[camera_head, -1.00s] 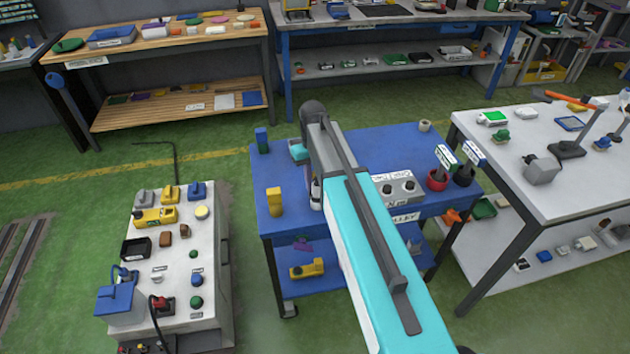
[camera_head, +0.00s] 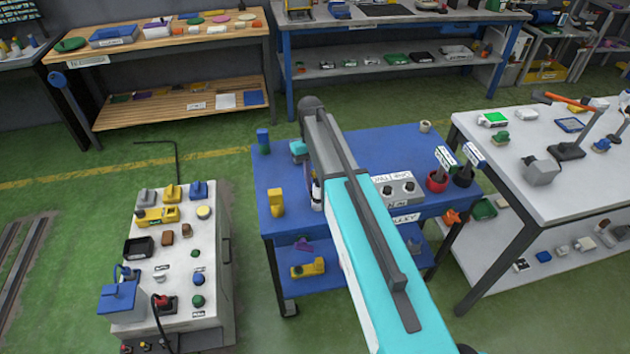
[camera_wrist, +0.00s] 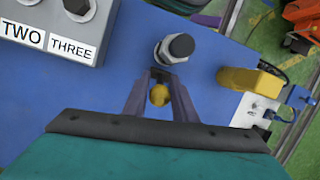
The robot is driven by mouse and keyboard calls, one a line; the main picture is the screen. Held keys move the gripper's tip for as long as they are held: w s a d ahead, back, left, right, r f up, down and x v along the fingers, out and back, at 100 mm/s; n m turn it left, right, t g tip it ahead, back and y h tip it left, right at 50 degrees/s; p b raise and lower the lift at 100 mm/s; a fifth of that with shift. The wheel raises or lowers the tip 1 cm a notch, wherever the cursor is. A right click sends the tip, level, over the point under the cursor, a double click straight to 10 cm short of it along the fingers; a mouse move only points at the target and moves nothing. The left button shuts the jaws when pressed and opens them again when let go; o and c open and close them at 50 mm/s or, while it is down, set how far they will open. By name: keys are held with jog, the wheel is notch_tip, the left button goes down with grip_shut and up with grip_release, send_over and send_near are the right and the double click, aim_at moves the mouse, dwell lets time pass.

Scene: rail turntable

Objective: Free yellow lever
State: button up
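A row of grey, yellow and blue pieces stands at the far end of the pale console; the yellow one (camera_head: 172,192) looks like the yellow lever, but is too small to be sure. A larger yellow piece (camera_head: 155,215) lies just in front of it. My gripper (camera_wrist: 160,78) is over the blue trolley top (camera_head: 350,150), hidden behind my arm in the head view. In the wrist view its narrow fingers flank a small rounded yellow piece (camera_wrist: 159,95) and appear shut on it. A black-capped pale bottle (camera_wrist: 175,50) stands just beyond the fingertips.
The pale console (camera_head: 218,235) stands left of the trolley, with a floor gap between. A yellow block (camera_head: 276,202) stands on the trolley's left side. A grey box (camera_head: 397,188) labelled TWO and THREE sits right of my arm. A white table (camera_head: 500,150) stands right.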

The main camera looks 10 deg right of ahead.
jog(key=shift+o, duration=1.2)
jog(key=shift+p+v, duration=1.9)
jog(key=shift+v, duration=1.85)
